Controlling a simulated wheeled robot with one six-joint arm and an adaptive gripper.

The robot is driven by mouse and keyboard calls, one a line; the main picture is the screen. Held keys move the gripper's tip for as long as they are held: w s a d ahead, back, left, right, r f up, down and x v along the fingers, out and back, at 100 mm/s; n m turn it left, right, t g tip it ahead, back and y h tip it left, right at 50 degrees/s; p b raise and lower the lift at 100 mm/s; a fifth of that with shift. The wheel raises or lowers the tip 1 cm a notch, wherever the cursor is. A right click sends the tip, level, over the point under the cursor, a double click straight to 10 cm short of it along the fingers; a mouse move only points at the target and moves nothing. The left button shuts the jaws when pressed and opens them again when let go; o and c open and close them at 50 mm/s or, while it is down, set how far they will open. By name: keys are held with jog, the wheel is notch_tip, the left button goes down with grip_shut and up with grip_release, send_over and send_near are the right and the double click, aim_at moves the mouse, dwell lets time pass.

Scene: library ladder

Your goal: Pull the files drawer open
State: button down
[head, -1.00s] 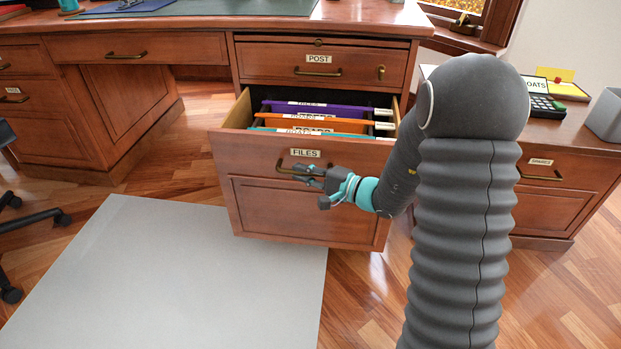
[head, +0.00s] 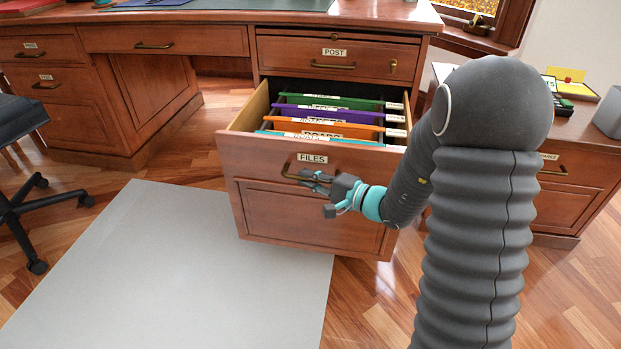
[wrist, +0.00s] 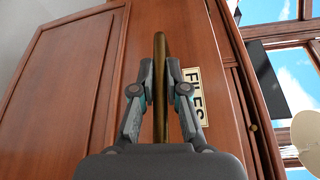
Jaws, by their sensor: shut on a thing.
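The files drawer (head: 260,205) is a wooden drawer with a FILES label (head: 312,158), pulled well out of the desk. Green, purple, orange and teal hanging folders (head: 335,120) show inside it. My gripper (head: 312,183) is at the drawer's brass handle (head: 288,172), below the label. In the wrist view, the fingers (wrist: 160,85) are shut on the brass handle (wrist: 160,50), one on each side of it. The FILES label (wrist: 193,97) is beside the right finger there.
The closed POST drawer (head: 335,65) is above. A grey mat (head: 170,270) lies on the wooden floor in front. An office chair (head: 20,180) stands at the left. A side cabinet (head: 575,185) is at the right, behind my arm.

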jog(key=shift+a, duration=0.1)
jog(key=c, duration=1.2)
grip_release()
jog(key=shift+d, duration=0.25)
jog(key=f+v, duration=0.1)
jog(key=v, duration=1)
jog(key=shift+s+d+r, duration=0.25)
jog(key=shift+s+r, duration=0.05)
jog(key=shift+r, duration=0.25)
